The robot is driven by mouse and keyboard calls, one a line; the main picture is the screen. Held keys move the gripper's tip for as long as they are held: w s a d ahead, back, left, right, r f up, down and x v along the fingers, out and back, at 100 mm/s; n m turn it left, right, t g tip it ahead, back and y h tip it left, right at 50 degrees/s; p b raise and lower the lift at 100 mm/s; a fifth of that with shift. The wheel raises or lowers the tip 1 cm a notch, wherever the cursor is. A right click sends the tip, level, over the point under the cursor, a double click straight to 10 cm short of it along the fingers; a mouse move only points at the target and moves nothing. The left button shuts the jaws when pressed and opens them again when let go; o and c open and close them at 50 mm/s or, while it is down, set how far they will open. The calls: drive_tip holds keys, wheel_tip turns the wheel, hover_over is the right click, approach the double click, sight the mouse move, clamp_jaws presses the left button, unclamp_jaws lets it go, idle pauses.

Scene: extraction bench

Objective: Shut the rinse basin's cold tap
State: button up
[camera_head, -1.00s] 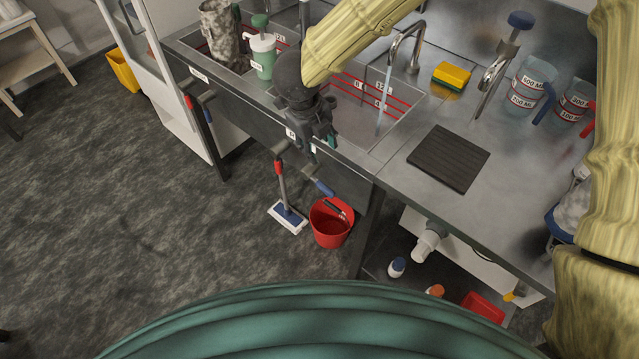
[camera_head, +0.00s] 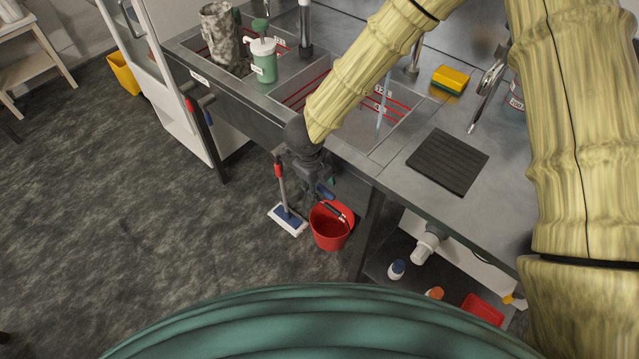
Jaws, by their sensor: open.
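The rinse basin (camera_head: 398,122) is a steel sink with red lines on its walls. A stream of water (camera_head: 381,118) falls into it from a curved spout (camera_head: 415,58), partly hidden by my arm. A blue-ended lever (camera_head: 325,192) shows below the basin's front edge, apparently its cold tap. A red-ended handle (camera_head: 278,169) hangs to its left. My gripper (camera_head: 317,184) is open and points down in front of the bench, close to the blue lever. It hides part of the lever, and I cannot tell whether they touch.
A red bucket (camera_head: 331,226) and a flat mop (camera_head: 288,218) stand on the floor below. Another blue handle (camera_head: 209,117) hangs at the left basin. A black ribbed mat (camera_head: 447,161) lies at right.

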drive_tip(key=shift+d+f, duration=0.1)
drive_tip(key=shift+f, duration=0.45)
clamp_jaws()
